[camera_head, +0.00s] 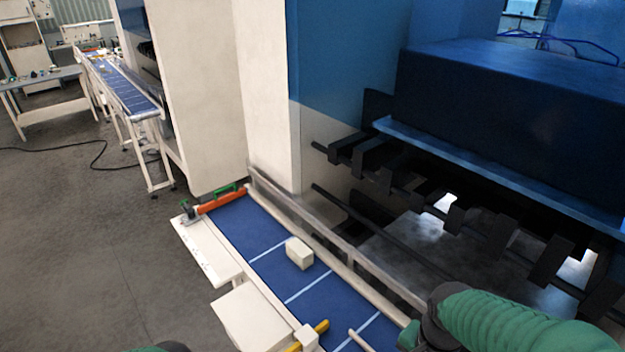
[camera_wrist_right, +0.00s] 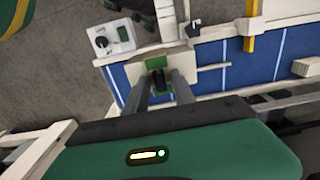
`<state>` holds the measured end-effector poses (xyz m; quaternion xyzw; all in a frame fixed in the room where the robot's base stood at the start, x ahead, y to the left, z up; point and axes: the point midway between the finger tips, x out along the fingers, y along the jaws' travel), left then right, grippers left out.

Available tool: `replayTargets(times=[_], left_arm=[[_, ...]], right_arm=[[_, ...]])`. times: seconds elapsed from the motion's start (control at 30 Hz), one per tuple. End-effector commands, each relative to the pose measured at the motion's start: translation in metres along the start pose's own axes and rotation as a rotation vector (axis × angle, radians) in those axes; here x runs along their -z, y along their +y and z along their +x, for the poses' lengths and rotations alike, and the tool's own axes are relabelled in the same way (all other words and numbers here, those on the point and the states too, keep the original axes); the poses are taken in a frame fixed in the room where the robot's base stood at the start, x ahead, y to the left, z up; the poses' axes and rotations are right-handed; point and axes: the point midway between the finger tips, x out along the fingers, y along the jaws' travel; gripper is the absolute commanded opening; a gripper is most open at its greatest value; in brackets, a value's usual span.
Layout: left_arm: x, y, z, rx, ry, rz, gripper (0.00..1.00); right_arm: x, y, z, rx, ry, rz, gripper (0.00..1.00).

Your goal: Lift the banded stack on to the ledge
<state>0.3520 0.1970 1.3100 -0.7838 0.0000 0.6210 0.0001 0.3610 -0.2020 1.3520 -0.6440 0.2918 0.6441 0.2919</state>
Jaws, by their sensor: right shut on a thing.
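A cream block (camera_head: 299,253), probably the stack, sits on the blue conveyor belt (camera_head: 232,222); no band can be made out. It also shows at the right edge of the right wrist view (camera_wrist_right: 303,68). White ledge-like plates (camera_head: 250,312) run along the belt's left side; I cannot tell which is the ledge. My right gripper (camera_wrist_right: 160,84) is shut on a green-and-black piece (camera_wrist_right: 157,64), which seems to join a cream bar (camera_wrist_right: 205,70) over the belt. This gripper is well apart from the block. My left gripper is out of view.
A yellow bar (camera_head: 321,327) crosses the belt's near left edge beside a small cream block (camera_head: 307,338). An orange bar (camera_head: 222,201) with a green handle lies across the far end. A rail (camera_head: 330,240) and the dark machine (camera_head: 500,110) flank the belt on the right.

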Motion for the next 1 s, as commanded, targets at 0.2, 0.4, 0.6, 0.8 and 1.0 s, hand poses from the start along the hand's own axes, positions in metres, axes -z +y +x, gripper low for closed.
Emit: replayTargets(times=[0.2, 0.4, 0.6, 0.8, 1.0], left_arm=[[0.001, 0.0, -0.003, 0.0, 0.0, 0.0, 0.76], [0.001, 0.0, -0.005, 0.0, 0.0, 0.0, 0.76], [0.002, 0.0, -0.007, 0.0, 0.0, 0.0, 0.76], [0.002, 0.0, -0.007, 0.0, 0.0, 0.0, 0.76], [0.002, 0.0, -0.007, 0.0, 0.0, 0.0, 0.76]], right_arm=[[-0.024, -0.001, -0.001, 0.001, 0.0, -0.002, 0.0], [-0.045, -0.001, -0.001, 0.0, 0.0, -0.002, 0.0], [-0.065, -0.001, -0.001, 0.0, 0.0, -0.001, 0.0], [-0.067, -0.002, 0.0, 0.0, 0.0, 0.001, 0.0], [-0.07, -0.002, 0.0, 0.0, 0.0, 0.0, 0.0]])
